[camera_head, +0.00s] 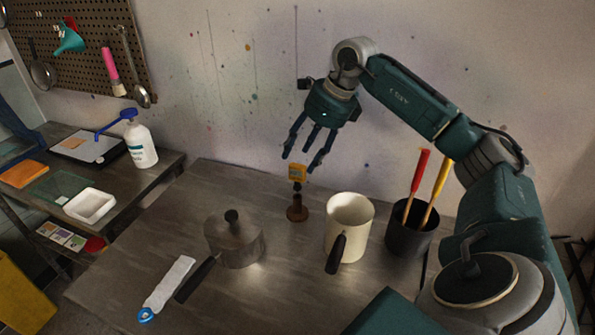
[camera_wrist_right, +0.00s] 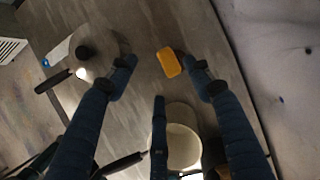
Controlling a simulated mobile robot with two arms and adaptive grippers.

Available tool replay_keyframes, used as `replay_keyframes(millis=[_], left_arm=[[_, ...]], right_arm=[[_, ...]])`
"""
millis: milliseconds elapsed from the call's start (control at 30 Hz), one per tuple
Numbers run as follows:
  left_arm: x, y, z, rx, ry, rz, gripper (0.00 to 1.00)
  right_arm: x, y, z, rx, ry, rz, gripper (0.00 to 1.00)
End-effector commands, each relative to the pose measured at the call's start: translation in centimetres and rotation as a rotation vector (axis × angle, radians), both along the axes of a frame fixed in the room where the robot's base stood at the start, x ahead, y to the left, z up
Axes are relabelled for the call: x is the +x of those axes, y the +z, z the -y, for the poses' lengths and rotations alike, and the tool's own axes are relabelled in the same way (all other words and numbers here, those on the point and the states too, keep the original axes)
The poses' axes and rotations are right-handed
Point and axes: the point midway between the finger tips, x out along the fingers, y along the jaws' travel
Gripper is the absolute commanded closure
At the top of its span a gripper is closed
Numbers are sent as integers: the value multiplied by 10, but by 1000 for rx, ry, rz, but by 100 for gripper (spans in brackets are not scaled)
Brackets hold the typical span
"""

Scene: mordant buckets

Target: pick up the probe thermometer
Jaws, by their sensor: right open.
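The probe thermometer (camera_head: 297,173) has a small orange-yellow head and stands upright in a round brown base (camera_head: 297,213) at the back of the metal table. In the right wrist view its orange head (camera_wrist_right: 169,62) shows from above, between the spread fingertips; the head hides its probe and base there. My right gripper (camera_head: 306,160) is open and empty, its fingers pointing down just above the thermometer head. It also shows in the right wrist view (camera_wrist_right: 160,75), with no finger visibly touching the head. My left gripper is not in view.
A cream pot (camera_head: 349,222) with a dark handle stands right of the thermometer, and a black container (camera_head: 411,234) with red and yellow tools is further right. A lidded metal pot (camera_head: 234,240) stands front left. A white-bladed tool (camera_head: 168,283) lies near the front edge.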

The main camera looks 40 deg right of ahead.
Motion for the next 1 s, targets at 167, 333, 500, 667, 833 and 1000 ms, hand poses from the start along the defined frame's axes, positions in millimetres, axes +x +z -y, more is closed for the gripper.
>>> replay_keyframes(millis=[167, 333, 500, 667, 833, 1000], left_arm=[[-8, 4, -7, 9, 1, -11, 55], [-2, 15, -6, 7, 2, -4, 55], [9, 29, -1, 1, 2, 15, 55], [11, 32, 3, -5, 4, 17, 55], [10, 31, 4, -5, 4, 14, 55], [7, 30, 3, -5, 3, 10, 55]], right_arm=[[6, -17, -3, 1, -1, -1, 49], [9, -32, -3, 2, -1, -4, 49], [16, -57, -4, 4, 0, -3, 49], [21, -69, -5, 1, 0, 0, 49], [21, -70, -5, 0, 0, 1, 49], [21, -70, -5, 0, 0, 1, 75]])
